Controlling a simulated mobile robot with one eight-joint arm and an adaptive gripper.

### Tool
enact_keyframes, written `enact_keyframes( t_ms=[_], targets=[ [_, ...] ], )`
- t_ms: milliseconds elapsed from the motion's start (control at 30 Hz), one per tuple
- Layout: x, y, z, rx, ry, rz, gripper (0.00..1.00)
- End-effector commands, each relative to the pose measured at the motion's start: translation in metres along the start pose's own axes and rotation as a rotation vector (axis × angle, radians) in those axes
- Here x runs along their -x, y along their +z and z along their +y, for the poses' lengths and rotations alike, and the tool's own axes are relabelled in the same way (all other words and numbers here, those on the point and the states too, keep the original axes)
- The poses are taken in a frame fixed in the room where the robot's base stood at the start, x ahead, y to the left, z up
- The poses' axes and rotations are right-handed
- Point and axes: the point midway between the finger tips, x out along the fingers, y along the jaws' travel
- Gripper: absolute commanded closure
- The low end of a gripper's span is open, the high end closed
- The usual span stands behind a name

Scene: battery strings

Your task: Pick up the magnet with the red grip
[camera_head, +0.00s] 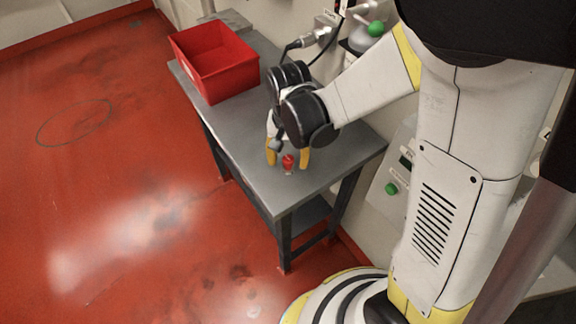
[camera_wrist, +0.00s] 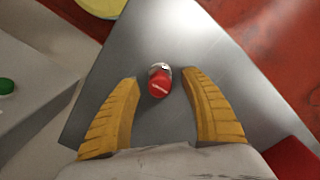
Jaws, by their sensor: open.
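The magnet with the red grip (camera_head: 289,162) stands on the grey table (camera_head: 335,160) near its front end. In the wrist view its red grip (camera_wrist: 159,84) shows from above, with a small silvery part at its far edge. My gripper (camera_head: 287,160) is open above the table, with its yellow fingers on either side of the magnet. No contact shows, and the gap in height is hard to tell.
A red bin (camera_head: 215,62) stands on the table's far end, and its corner (camera_wrist: 292,160) shows in the wrist view. A wall with fittings and a green button (camera_head: 391,188) is close on the table's right. The red floor to the left is open.

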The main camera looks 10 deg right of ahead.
Motion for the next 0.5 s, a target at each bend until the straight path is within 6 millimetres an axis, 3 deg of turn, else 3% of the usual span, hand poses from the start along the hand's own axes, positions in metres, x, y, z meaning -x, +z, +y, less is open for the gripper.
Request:
enact_keyframes(
  t_ms=[200,367,500],
  targets=[
    [-0.0004,0.0003,0.0000,0.001,0.000,0.000,0.48],
    [-0.0003,0.0002,-0.0001,0.001,0.000,0.000,0.97],
    [-0.0003,0.0003,-0.0001,0.001,0.000,0.000,1.00]
  ],
)
